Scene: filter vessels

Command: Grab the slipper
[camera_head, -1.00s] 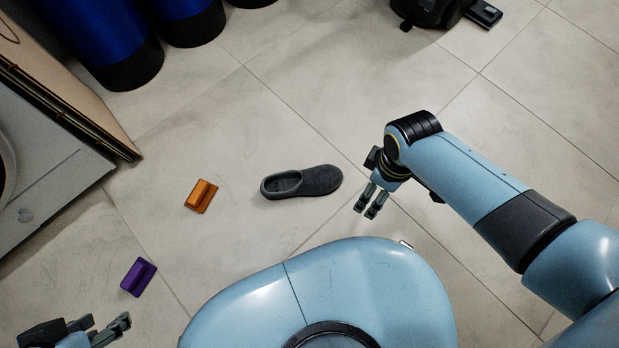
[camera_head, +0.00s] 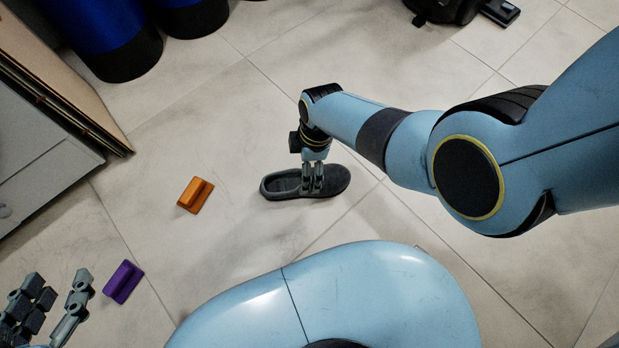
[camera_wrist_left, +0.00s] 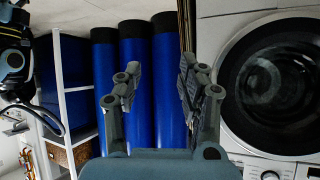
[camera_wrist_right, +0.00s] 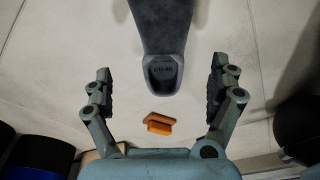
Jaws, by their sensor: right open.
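The dark grey slipper (camera_head: 335,181) lies on the tiled floor in the middle of the head view, its open heel end to the left. My right gripper (camera_head: 312,190) is over the slipper's middle, pointing down. In the right wrist view the slipper (camera_wrist_right: 163,40) runs from the top edge down between the fingers, heel end nearest; the open right gripper (camera_wrist_right: 162,85) has clear gaps on both sides of it. My left gripper (camera_head: 52,305) is at the lower left of the head view, away from the slipper. In the left wrist view the left gripper (camera_wrist_left: 155,85) is open and empty.
An orange block-like object (camera_head: 195,195) lies left of the slipper, and a purple one (camera_head: 123,281) lies near my left gripper. Blue cylinders (camera_head: 105,40) stand at the upper left. A washing machine (camera_wrist_left: 270,80) shows in the left wrist view. Floor around the slipper is clear.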

